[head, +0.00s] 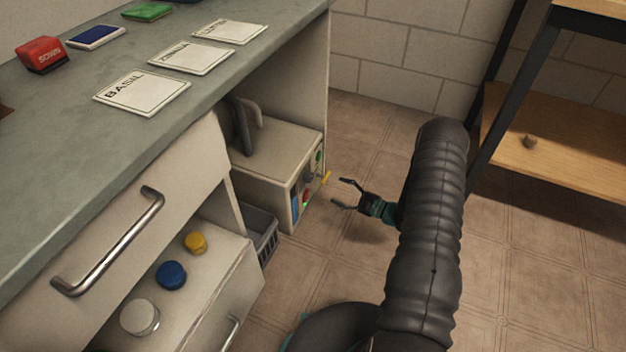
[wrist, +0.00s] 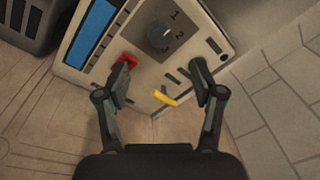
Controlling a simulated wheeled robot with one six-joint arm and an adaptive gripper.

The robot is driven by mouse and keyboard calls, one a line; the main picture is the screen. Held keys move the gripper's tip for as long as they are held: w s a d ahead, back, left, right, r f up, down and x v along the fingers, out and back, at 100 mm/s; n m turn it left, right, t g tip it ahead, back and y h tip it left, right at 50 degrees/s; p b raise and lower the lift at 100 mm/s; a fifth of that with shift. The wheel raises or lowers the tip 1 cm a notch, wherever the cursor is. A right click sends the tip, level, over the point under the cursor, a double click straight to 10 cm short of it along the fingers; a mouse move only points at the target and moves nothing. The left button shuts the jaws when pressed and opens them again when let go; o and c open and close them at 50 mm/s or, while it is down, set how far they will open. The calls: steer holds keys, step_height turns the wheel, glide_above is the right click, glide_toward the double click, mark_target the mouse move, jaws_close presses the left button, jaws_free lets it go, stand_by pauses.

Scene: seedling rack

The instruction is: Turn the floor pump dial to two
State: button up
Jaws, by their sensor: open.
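The floor pump (head: 271,150) is a cream box on the floor under the counter, its control panel facing right. In the wrist view the grey round dial (wrist: 160,37) is on the pump's panel, with the marks 1 and 2 beside it on the right. I cannot tell surely which mark it points to. The dial also shows small in the head view (head: 308,177). My gripper (wrist: 160,72) is open and empty, facing the panel. Its fingertips are spread below the dial, apart from it. In the head view my gripper (head: 342,194) is just right of the pump.
A red switch (wrist: 127,59), a blue panel (wrist: 90,35) and a yellow lever (wrist: 166,98) are near the dial. A grey basket (head: 262,232) stands beside the pump. A wooden-shelved rack (head: 560,150) stands right. Open floor lies between.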

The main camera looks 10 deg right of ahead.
mark_target(312, 178)
steer(key=x, duration=1)
steer(key=shift+w+a, duration=0.25)
steer(key=shift+a, duration=0.1)
steer(key=c, duration=1.1)
steer(key=shift+c, duration=0.2)
steer(key=shift+m, duration=0.3)
steer(key=shift+m+b, duration=0.7)
steer(key=shift+m, duration=0.3)
steer(key=m+b, duration=0.1)
steer(key=m, duration=0.2)
steer(key=shift+g, duration=0.3)
steer(key=m, duration=0.2)
steer(key=m+b, duration=0.1)
steer(key=m, duration=0.2)
steer(key=shift+w+d+r+m+g, duration=0.1)
steer(key=shift+w+r+m+g, duration=0.05)
steer(key=shift+m+g, duration=0.2)
